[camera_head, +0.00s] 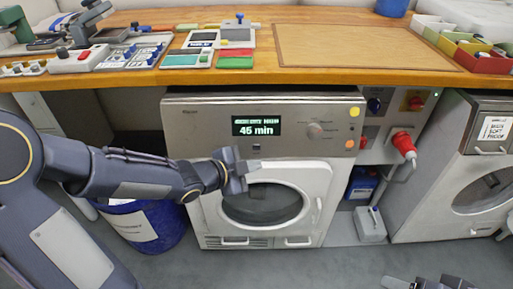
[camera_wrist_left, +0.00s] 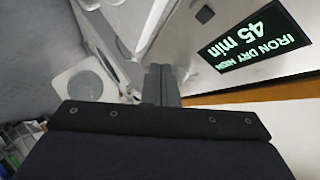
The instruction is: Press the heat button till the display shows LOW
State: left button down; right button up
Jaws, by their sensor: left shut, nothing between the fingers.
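A dryer (camera_head: 180,130) stands under the bench. A knob (camera_head: 315,130), a yellow round button (camera_head: 354,112) and an orange round button (camera_head: 350,144) are on the panel; I cannot tell which is heat. My left gripper (camera_head: 252,165) is shut and empty below the display, in front of the door's top; its fingers (camera_wrist_left: 161,84) also show. My right gripper (camera_head: 430,283) shows only partly.
The wooden bench top (camera_head: 340,45) overhangs the panel. A red plug (camera_head: 403,143) and sockets are right of the dryer. A second machine (camera_head: 485,180) stands further right. A blue bin (camera_head: 145,225) is behind my left arm. The floor in front is clear.

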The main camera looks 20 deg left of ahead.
pick_arm(q)
jog(key=shift+w+a+f+p, duration=0.15)
jog(key=shift+w+a+f, duration=0.2)
jog(key=shift+w, duration=0.75)
jog(key=shift+w+a+f+p, duration=0.1)
jog(key=shift+w+a+f, duration=0.25)
jog(key=shift+w, duration=0.7)
jog(key=shift+w+a+f+p, duration=0.15)
jog(key=shift+w+a+f, duration=0.2)
jog(key=shift+w, duration=0.75)
jog(key=shift+w, duration=0.1)
jog(key=shift+w+f, duration=0.15)
jog(key=shift+w, duration=0.1)
jog(key=shift+w+a+f, duration=0.1)
jog(key=shift+w, duration=0.25)
jog(key=shift+s, duration=0.1)
jog(key=shift+s+d+r, duration=0.2)
jog(key=shift+s, duration=0.45)
jog(key=shift+s+d+r+b, duration=0.1)
jog(key=shift+s+d+r, duration=0.15)
jog(key=shift+s, duration=0.5)
jog(key=shift+s+d+r+b, duration=0.1)
jog(key=shift+s+d+r, duration=0.15)
jog(key=shift+s, duration=0.5)
jog(key=shift+s+d+r+b, duration=0.15)
jog(key=shift+s+r, duration=0.1)
jog(key=shift+s, duration=0.5)
